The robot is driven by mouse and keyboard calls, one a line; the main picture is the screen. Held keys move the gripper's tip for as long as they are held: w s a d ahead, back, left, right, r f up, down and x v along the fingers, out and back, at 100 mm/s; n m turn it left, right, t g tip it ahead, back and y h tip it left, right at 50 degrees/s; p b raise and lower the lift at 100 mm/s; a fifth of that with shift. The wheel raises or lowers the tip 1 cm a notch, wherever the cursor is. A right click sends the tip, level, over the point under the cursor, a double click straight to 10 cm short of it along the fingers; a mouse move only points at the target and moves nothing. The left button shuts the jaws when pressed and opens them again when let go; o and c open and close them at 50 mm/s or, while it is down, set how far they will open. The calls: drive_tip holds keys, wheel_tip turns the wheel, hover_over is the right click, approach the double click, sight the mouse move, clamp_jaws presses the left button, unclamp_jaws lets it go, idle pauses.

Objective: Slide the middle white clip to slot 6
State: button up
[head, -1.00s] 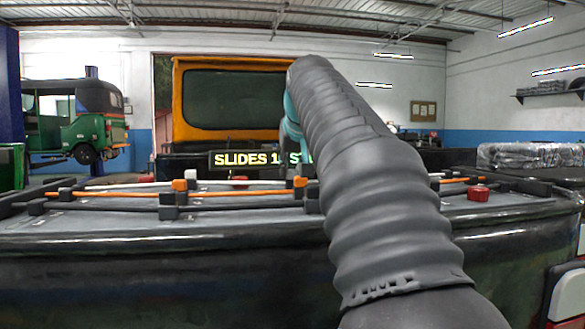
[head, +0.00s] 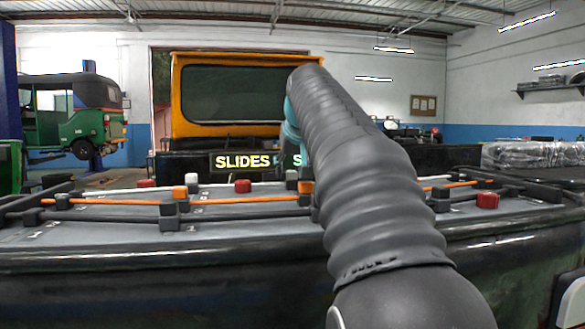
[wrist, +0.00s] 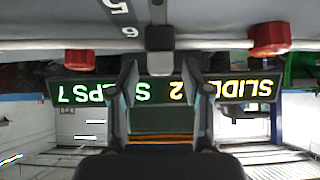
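In the wrist view, which shows the scene upside down, my gripper (wrist: 158,85) is open. Its two dark fingers stand apart on either side of a block-shaped clip (wrist: 160,40) with a lighter grey end, and gaps show between them. I cannot tell for sure whether this is the middle white clip. In the head view, my arm hides the gripper and much of the rails. A pale clip (head: 191,179) shows on the far rail at left. Orange-topped clips (head: 180,192) sit on the orange rail.
Red knobs stand on the deck at left (head: 242,186) and right (head: 487,201); two also show in the wrist view (wrist: 85,62). A lit sign (head: 240,162) reads SLIDES; the wrist view shows 2 and STEPS 7. The dark panel edge (head: 160,250) runs across the front.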

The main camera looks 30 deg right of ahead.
drive_tip(key=shift+s, duration=0.1)
drive_tip(key=v, duration=1.2)
drive_tip(key=shift+s, duration=0.1)
idle(0.3)
